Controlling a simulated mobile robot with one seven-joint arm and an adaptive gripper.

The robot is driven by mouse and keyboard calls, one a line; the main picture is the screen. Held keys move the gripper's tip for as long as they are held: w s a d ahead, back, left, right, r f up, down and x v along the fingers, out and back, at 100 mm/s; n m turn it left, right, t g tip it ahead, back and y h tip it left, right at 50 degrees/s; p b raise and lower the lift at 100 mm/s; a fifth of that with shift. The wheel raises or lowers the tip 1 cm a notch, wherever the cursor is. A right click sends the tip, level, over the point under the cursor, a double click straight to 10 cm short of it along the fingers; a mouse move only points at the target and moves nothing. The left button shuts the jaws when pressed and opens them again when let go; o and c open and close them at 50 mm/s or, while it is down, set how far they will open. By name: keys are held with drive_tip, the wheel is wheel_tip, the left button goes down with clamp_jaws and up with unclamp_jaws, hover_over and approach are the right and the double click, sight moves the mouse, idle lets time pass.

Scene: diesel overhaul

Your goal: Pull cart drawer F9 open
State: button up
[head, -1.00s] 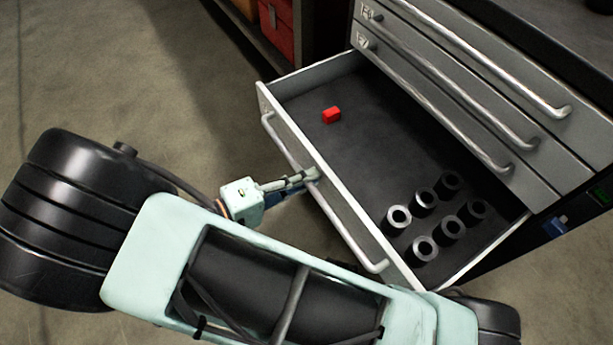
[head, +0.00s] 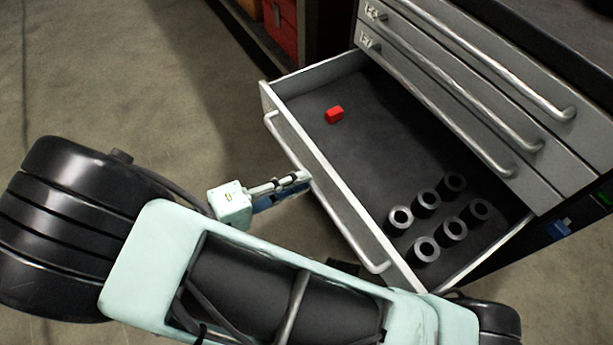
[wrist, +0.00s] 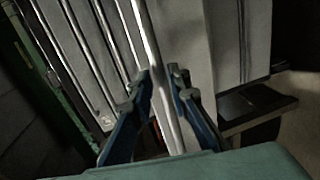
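An open cart drawer (head: 345,222) stands pulled well out of the grey cart; its own label is not readable from here. Its long silver bar handle (head: 281,143) runs along the front. My gripper (head: 302,181) is at the middle of that handle, on the outer side of the drawer front. In the wrist view my gripper (wrist: 162,84) is open, with one finger on each side of the bar handle (wrist: 167,105) and gaps beside it. Whether the fingertips still reach around the bar or sit just in front of it is hard to tell.
Inside the drawer lie a red block (head: 334,114) and several dark cylindrical sleeves (head: 425,201). Closed drawers (head: 470,75) with bar handles are above. A shelf with red boxes (head: 281,28) stands behind. The floor (head: 150,80) left of the drawer is clear.

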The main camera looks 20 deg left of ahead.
drive_tip(key=v, duration=0.9)
drive_tip(key=shift+s+a, duration=0.1)
